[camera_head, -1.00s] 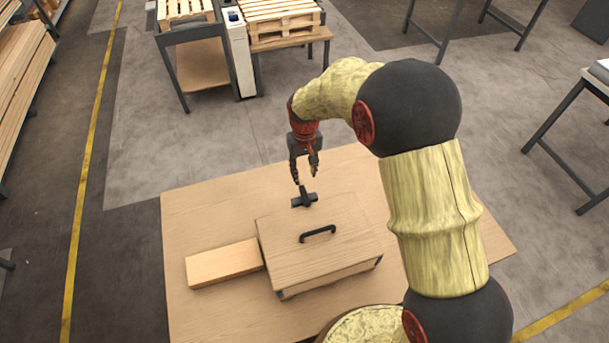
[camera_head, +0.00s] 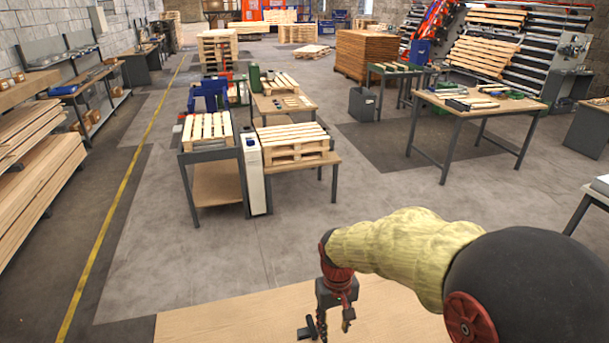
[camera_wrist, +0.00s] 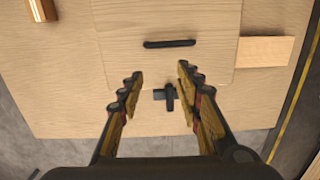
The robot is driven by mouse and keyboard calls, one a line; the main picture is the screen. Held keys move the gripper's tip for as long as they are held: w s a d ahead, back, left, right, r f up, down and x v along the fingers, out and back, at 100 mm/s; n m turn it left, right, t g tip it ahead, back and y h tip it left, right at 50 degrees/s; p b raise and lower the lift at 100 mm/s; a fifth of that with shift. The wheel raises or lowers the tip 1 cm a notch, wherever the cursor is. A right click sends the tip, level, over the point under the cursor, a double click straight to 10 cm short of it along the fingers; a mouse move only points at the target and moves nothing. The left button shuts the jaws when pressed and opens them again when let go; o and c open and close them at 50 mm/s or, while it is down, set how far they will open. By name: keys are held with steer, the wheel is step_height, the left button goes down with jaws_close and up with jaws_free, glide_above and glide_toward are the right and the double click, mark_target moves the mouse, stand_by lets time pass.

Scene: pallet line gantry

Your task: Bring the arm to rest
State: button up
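My gripper (camera_head: 335,328) hangs over the wooden table (camera_head: 230,313) at the bottom of the head view. Its two fingers are apart, and the wrist view shows the gap between them (camera_wrist: 160,76) empty at fingertip height. A small black T-shaped piece (camera_wrist: 168,96) lies on the table below the gap, seemingly apart from the fingers. It also shows at the lower edge of the head view (camera_head: 307,328). Ahead of the fingers in the wrist view is a flat wooden lid (camera_wrist: 170,20) with a black bar handle (camera_wrist: 170,43).
A wooden block (camera_wrist: 264,51) lies right of the lid in the wrist view, and a brown object (camera_wrist: 42,10) is cut off at upper left. Beyond the table, pallets lie on stands (camera_head: 292,143). A workbench (camera_head: 475,103) stands at right. Open floor surrounds the table.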

steer(key=s+d+r+m+t+b, duration=0.1)
steer(key=s+d+r+t+b, duration=0.1)
steer(key=s+d+r, duration=0.3)
steer(key=s+d+r+m+t+b, duration=0.2)
steer(key=s+d+r, duration=0.4)
steer(key=s+r, duration=0.3)
steer(key=s+t+b, duration=0.1)
steer(key=s+t, duration=0.1)
steer(key=s, duration=0.1)
steer(key=shift+d+r, duration=0.15)
steer(key=shift+r, duration=0.15)
